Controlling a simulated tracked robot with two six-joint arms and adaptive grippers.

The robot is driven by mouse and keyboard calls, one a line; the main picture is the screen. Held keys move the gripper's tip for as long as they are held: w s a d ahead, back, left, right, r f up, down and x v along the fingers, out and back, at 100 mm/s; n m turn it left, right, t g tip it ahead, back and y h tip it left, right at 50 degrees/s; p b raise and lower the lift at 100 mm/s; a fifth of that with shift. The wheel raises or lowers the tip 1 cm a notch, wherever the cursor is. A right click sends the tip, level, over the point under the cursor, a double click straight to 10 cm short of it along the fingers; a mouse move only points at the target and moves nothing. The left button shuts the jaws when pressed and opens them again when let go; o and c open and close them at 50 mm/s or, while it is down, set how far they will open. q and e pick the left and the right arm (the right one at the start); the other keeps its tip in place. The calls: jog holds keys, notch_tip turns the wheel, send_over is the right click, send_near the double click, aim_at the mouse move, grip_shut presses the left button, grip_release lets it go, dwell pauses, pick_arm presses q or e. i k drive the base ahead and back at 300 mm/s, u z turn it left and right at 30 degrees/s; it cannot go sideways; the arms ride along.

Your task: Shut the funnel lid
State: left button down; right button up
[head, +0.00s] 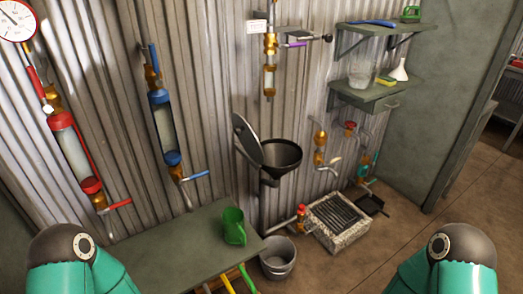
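The dark funnel (283,156) is fixed to the corrugated wall in the middle of the head view. Its round grey lid (246,138) stands open, tilted up at the funnel's left side, so the bowl is uncovered. Teal arm links with dark joints show at the lower left and lower right. Neither of my grippers is in view, and nothing of mine is near the funnel or its lid.
A green bench (170,250) with a green jug (234,227) stands below left of the funnel. A grey bucket (278,260) and a grated drain (340,220) are on the floor. Shelves (375,95) hang at right. Valves and sight tubes line the wall.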

aim_at(247, 138)
jog(key=z, duration=0.05)
jog(key=k, duration=0.25)
jog(key=u, duration=0.25)
jog(key=i, duration=0.85)
jog(key=z, duration=0.25)
jog(key=k, duration=0.5)
jog(key=z, duration=0.75)
jog(key=i, duration=0.75)
jog(key=u, duration=0.25)
